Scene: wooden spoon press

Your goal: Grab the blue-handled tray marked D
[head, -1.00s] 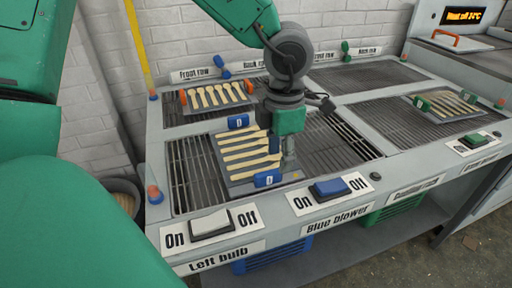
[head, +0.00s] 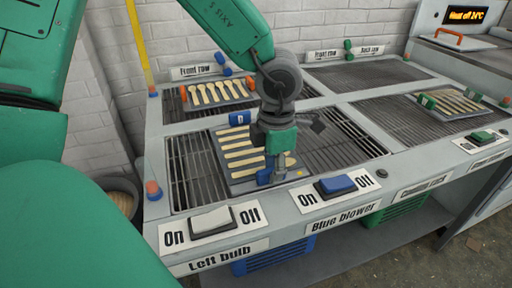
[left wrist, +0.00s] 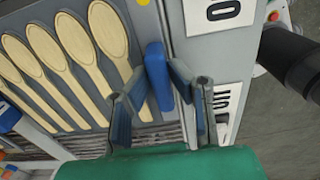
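The blue-handled tray (head: 229,172) lies on the front-left grate and holds several pale wooden spoons. Its far blue handle (head: 240,118) bears a white mark, too small to read surely. Its near blue handle (head: 264,178) is partly hidden by my left gripper (head: 271,168), which points down over it. In the left wrist view, the near handle (left wrist: 158,76) stands between the two fingers of my left gripper (left wrist: 157,82). The fingers are apart, one on each side, with a gap visible on the left. My right gripper is not in view.
An orange-handled spoon tray (head: 218,93) lies behind. A green-handled spoon tray (head: 452,106) lies to the right. Switches line the front edge: white (head: 211,219), blue (head: 335,185) and green (head: 481,136). The back-right grate (head: 367,74) is bare.

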